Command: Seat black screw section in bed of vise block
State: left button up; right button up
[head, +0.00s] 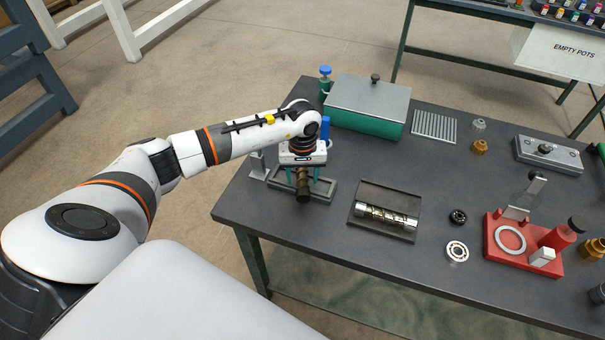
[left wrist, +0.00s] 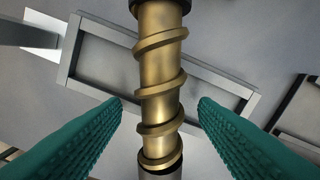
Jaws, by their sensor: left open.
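A brass-coloured screw section (left wrist: 160,80) with a spiral ridge, a black collar at its top and a grey end at the bottom, runs between my left fingers in the left wrist view. In the head view it looks dark (head: 303,188) under my left gripper (head: 303,182). My left gripper (left wrist: 159,103) is open, a finger on each side of the screw with gaps. Behind the screw is a shallow grey rectangular frame (head: 328,190), also in the left wrist view (left wrist: 85,75). I cannot tell whether the screw touches it, nor which part is the vise block.
A dark tray (head: 400,232) holding a silver and brass screw section lies to the right. Beyond are a black ring (head: 458,217), a pale bearing (head: 457,251), a red fixture (head: 520,262) and a grey block (head: 545,153). A green box (head: 368,103) stands behind.

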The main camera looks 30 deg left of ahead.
aim_at(303, 176)
pick_arm(q)
jog(key=shift+r, duration=0.45)
notch_tip(303, 176, up, 12)
jog(key=b, duration=0.3)
jog(key=shift+f, duration=0.2)
